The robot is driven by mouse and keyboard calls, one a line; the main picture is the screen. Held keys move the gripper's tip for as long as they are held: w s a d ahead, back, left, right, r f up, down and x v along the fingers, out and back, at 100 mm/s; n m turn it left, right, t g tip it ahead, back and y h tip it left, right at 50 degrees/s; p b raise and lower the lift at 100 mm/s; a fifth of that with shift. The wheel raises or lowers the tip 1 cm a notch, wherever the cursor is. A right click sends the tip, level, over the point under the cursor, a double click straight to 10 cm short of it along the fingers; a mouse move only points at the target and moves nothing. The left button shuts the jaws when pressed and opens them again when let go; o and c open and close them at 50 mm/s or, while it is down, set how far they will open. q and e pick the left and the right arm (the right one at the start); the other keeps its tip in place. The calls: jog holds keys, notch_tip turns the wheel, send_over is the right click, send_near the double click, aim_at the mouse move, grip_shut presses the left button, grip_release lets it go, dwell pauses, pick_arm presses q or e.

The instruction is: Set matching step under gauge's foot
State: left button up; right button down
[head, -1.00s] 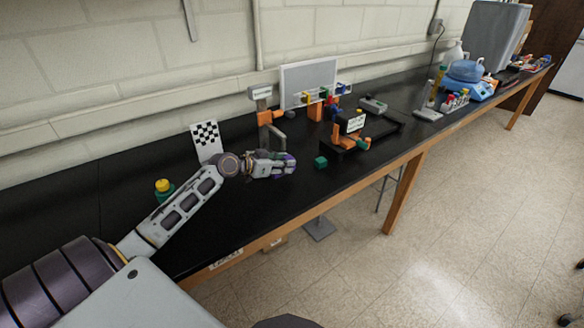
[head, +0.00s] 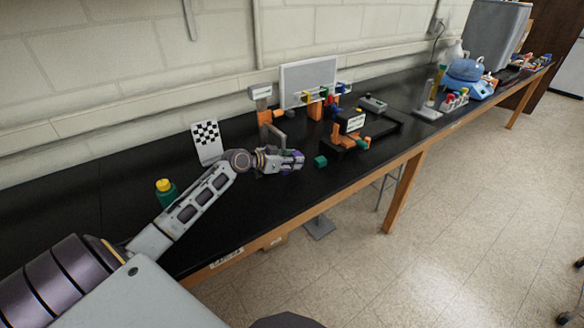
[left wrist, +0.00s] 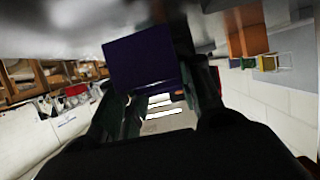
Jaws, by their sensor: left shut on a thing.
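My left gripper (head: 291,160) is shut on a purple block, low over the black bench. In the left wrist view the purple block (left wrist: 145,60) sits between the dark fingers (left wrist: 150,115). A small green block (head: 320,161) lies on the bench just right of the gripper. An orange post with a grey labelled head (head: 260,92) stands behind the gripper; it may be the gauge, but its foot is not clear to me. An orange stand with a white label (head: 356,123) is at a black tray to the right. My right gripper is out of view.
A checkered card (head: 207,143) and a green bottle with a yellow cap (head: 165,190) stand to the left. A grey panel (head: 308,82) with coloured pieces stands behind. The front of the black bench (head: 255,220) is clear up to its wooden edge.

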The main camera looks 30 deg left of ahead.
pick_arm(q)
jog(key=shift+f, duration=1.6)
jog(key=shift+f, duration=0.15)
jog(key=o, duration=1.1)
jog(key=shift+r, duration=0.2)
jog(key=shift+b+v, duration=0.4)
jog(key=shift+v, duration=5.6)
